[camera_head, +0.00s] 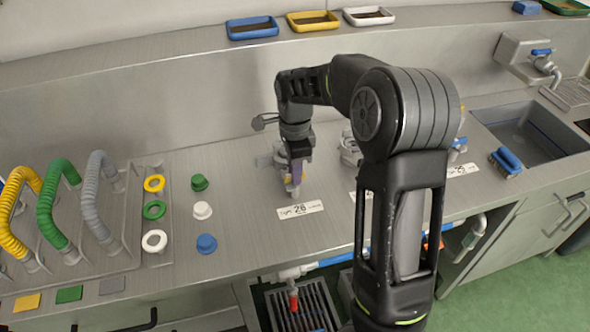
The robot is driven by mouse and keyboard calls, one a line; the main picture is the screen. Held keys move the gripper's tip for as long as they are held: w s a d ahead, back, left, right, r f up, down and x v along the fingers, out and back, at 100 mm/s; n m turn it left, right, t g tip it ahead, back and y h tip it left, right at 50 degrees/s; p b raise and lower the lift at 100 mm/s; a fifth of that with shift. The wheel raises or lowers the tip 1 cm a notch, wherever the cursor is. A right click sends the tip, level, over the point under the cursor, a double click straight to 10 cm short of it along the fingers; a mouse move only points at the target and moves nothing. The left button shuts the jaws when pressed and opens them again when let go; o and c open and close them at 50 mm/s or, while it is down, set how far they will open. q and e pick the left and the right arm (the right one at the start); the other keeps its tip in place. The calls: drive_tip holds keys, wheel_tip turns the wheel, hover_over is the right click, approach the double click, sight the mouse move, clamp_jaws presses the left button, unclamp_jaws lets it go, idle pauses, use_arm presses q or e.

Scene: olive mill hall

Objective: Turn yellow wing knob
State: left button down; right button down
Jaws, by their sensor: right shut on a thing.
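My right gripper (293,188) points down at a grey metal fitting (266,160) on the steel counter, behind a white label (300,210). It is shut on a small piece mostly hidden between its fingers. A little yellow shows there, fitting the yellow wing knob (287,177), but its wings and angle cannot be made out. My left gripper is not in view.
A second fitting (349,148) stands right of the gripper, partly behind my arm. A blue-handled fitting (458,147) is farther right, near the sink (525,125). Colored caps, rings and ribbed hoses stand left. Trays line the back ledge.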

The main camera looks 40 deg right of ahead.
idle(0.4)
drive_tip(key=c, duration=1.5)
unclamp_jaws()
drive_tip(key=shift+r, duration=0.1)
drive_tip(key=shift+r+b, duration=0.4)
drive_tip(key=shift+r, duration=3.45)
